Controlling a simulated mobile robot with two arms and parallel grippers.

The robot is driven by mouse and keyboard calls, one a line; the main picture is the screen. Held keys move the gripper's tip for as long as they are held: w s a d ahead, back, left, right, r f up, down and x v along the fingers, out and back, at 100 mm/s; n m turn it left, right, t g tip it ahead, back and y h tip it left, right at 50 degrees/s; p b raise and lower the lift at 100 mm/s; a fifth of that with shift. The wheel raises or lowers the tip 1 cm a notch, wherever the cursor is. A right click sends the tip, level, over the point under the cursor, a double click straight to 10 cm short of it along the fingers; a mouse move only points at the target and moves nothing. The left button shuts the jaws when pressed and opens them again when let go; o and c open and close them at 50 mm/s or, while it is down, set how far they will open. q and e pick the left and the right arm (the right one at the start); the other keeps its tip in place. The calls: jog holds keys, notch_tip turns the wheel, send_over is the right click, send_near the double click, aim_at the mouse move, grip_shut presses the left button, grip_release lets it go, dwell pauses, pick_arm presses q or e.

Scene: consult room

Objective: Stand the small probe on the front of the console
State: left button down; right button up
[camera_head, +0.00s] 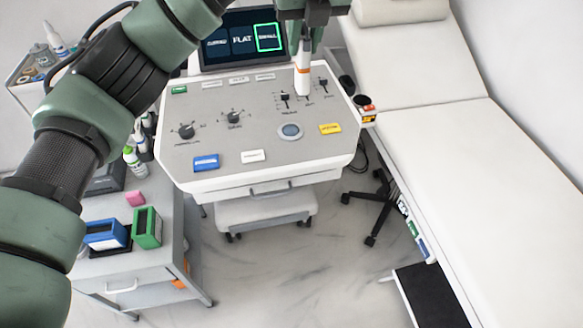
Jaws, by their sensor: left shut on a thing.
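My left gripper (306,20) is at the top of the head view, above the back right part of the console (215,157). It is shut on the small probe (303,80), a slim white piece with an orange band. The probe hangs upright below the gripper, its lower end over the slider area. I cannot tell whether that end touches the panel. The screen (243,41) behind shows labelled tiles, with the one reading SMALL outlined in green. My right gripper is not in view.
The console front carries knobs (187,131), sliders, a round button (290,131) and blue, white and yellow buttons. A cart (130,268) with a green holder (147,228) and a blue holder stands at the lower left. A white exam couch (455,150) fills the right.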

aim_at(303, 77)
pick_arm(q)
jog(key=f, duration=0.8)
jog(key=shift+w+p, duration=0.35)
jog(key=shift+w, duration=0.05)
notch_tip(303, 77, down, 12)
jog(key=p, duration=0.1)
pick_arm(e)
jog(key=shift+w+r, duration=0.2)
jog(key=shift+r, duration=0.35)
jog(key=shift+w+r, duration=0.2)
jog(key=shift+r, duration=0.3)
pick_arm(q)
jog(key=shift+s+f+p, duration=0.15)
jog(key=shift+f+p, duration=0.05)
jog(key=shift+p, duration=0.1)
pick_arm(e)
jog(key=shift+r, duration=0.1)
pick_arm(q)
jog(key=c, duration=1.2)
grip_release()
jog(key=shift+c, duration=0.2)
